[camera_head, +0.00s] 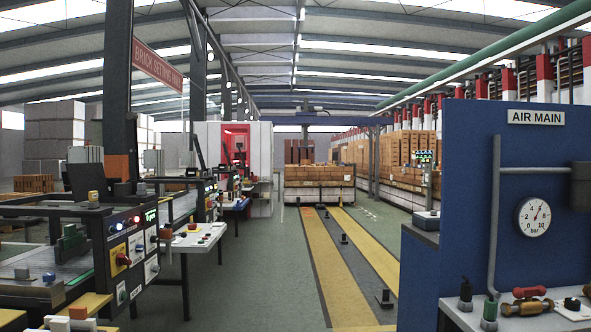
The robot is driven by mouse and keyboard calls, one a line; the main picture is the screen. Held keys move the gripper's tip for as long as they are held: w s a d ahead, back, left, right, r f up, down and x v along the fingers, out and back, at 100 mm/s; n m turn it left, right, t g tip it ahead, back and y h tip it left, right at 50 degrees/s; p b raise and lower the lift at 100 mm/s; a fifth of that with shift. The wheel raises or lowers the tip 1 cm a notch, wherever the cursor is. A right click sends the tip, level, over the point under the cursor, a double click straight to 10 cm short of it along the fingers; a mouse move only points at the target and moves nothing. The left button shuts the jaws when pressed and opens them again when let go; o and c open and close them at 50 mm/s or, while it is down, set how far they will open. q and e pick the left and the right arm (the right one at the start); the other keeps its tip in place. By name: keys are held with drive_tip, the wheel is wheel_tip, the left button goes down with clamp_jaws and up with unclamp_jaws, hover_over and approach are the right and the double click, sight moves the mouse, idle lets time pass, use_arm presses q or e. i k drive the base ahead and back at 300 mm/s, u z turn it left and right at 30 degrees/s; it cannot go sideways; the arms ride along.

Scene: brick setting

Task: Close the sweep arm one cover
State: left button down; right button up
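I cannot tell for sure which part is the sweep arm one cover; no label for it is readable. A dark tilted panel (84,178) stands raised over the near machine bench at the left. The near control panel (132,248) has a green display, lit buttons and a red rotary switch. Neither of my grippers is in view.
A grey floor aisle (235,278) is clear ahead, with yellow floor strips (330,270) and short black posts right of it. A white side table (200,237) juts out at left. A blue AIR MAIN wall (470,150) with a gauge and a cluttered bench (455,312) blocks the right.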

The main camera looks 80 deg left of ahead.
sight(84, 179)
drive_tip(key=u, duration=2.45)
drive_tip(key=i, duration=3.45)
drive_tip(key=u, duration=2.25)
